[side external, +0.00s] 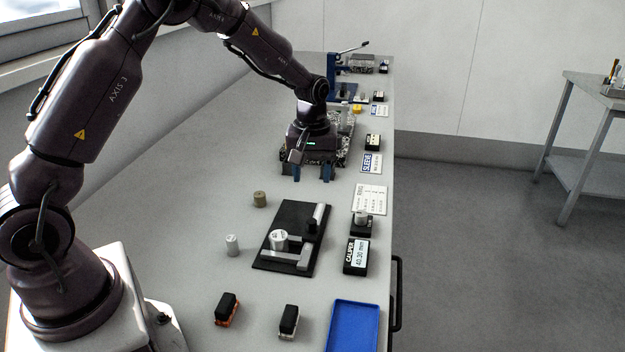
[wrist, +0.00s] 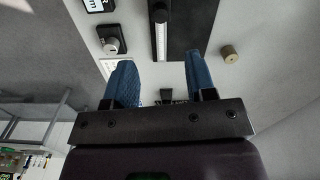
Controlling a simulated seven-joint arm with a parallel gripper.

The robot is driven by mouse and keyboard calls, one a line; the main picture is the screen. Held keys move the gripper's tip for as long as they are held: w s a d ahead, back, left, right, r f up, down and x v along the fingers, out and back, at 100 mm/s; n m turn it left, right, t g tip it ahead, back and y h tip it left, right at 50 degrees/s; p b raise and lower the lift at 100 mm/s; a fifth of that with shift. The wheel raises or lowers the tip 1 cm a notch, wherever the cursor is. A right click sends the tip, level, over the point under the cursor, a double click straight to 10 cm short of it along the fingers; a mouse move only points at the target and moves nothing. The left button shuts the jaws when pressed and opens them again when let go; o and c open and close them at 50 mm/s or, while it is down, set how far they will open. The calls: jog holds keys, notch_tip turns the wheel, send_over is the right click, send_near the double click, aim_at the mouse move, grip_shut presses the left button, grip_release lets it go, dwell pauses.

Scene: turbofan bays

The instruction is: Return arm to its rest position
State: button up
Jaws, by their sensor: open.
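My gripper (side external: 312,174) hangs from my arm over the bench, with its two blue fingers pointing down and spread apart. In the wrist view the blue fingers (wrist: 160,85) stand wide apart with nothing held between them. In the side view the fingers are above the bench behind the black fixture plate (side external: 262,262). A brass-coloured cylinder (side external: 260,199) stands on the bench to the left of the plate; it also shows in the wrist view (wrist: 229,53). Whether the fingertips touch the bench is hard to tell.
A silver cylinder (side external: 279,240) sits on the plate, and another (side external: 232,245) stands left of it. A caliper display (side external: 355,257), blue tray (side external: 353,328) and two black-topped blocks (side external: 227,309) are in front. A speckled block (side external: 345,125) and blue press (side external: 340,80) stand behind.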

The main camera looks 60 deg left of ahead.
jog(key=s+d+r+m+t, duration=0.2)
jog(key=s+d+r+m, duration=0.1)
jog(key=s+r, duration=0.3)
jog(key=s+d+r+m+t, duration=0.1)
jog(key=s+d+r+m, duration=0.2)
jog(key=s+r, duration=0.3)
jog(key=s+d+r+m+t, duration=0.2)
jog(key=s+r, duration=0.4)
jog(key=s, duration=0.6)
jog(key=d+m, duration=0.1)
jog(key=m, duration=0.1)
jog(key=shift+s+d+r+m+t, duration=0.2)
jog(key=shift+s+r+m+t, duration=0.1)
jog(key=shift+s+r+m, duration=0.1)
